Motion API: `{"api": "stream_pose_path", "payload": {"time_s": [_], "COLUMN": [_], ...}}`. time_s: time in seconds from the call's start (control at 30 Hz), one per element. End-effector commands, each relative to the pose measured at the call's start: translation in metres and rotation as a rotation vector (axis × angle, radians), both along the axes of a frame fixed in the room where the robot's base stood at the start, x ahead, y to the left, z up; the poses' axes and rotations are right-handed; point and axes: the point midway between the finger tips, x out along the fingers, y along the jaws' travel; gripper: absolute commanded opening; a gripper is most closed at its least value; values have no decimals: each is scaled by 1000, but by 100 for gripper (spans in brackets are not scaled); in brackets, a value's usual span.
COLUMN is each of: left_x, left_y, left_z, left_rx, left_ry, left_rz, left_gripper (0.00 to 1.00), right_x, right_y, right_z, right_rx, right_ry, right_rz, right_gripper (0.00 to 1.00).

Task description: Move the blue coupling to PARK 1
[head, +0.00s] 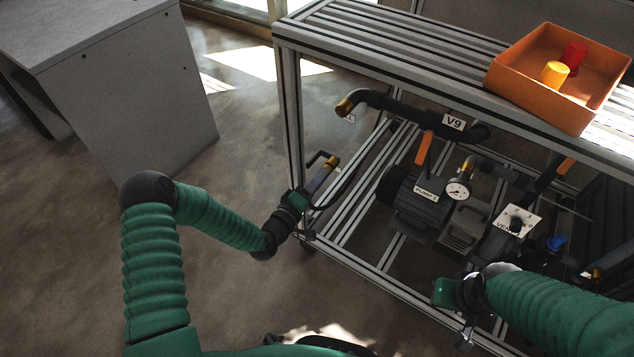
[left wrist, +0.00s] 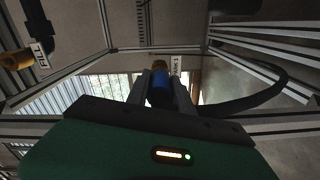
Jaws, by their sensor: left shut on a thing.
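My left gripper (head: 316,183) is shut on the blue coupling (left wrist: 160,90), beside the near left end of the frame bench. In the left wrist view the coupling sits between both fingers, its brass tip (left wrist: 160,66) pointing away from me. In the head view the brass tip (head: 333,161) shows, while the fingers cover much of the body. A white label (left wrist: 175,66), partly hidden and seeming to read PARK 1, stands just beyond the tip, slightly right. I cannot tell whether the tip touches anything there. My right gripper (head: 458,312) is low at the right; its fingers are unclear.
A black hose (left wrist: 265,85) curves beside the left gripper. A brass-ended pipe (head: 345,106), V9 label (head: 453,121), orange handle (head: 423,148), pump (head: 414,205) and gauge (head: 458,190) crowd the frame. An orange bin (head: 535,95) is on top.

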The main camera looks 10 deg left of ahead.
Motion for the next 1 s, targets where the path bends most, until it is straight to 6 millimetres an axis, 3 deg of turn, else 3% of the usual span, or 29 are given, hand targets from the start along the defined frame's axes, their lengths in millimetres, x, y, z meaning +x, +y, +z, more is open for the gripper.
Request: {"api": "stream_pose_path", "payload": {"time_s": [0.37, 0.4, 0.6, 0.87, 1.0], "left_x": [3, 3, 3, 2, -10], "left_y": [-1, -1, -1, -1, 3], "left_z": [0, 0, 0, 0, 2], "left_rx": [0, 0, 0, 0, -1], "left_ry": [-1, -1, -1, 0, 2], "left_rz": [0, -1, -1, -1, -1], "left_gripper": [0, 29, 53, 53, 53], "right_x": [0, 0, 0, 0, 0], "right_y": [0, 0, 0, 0, 0], "right_z": [-1, -1, -1, 0, 7], "right_rx": [0, 0, 0, 0, 0], "right_ry": [0, 0, 0, 0, 0], "right_rz": [0, 0, 0, 0, 0], "right_gripper": [25, 25, 25, 25, 25]}}
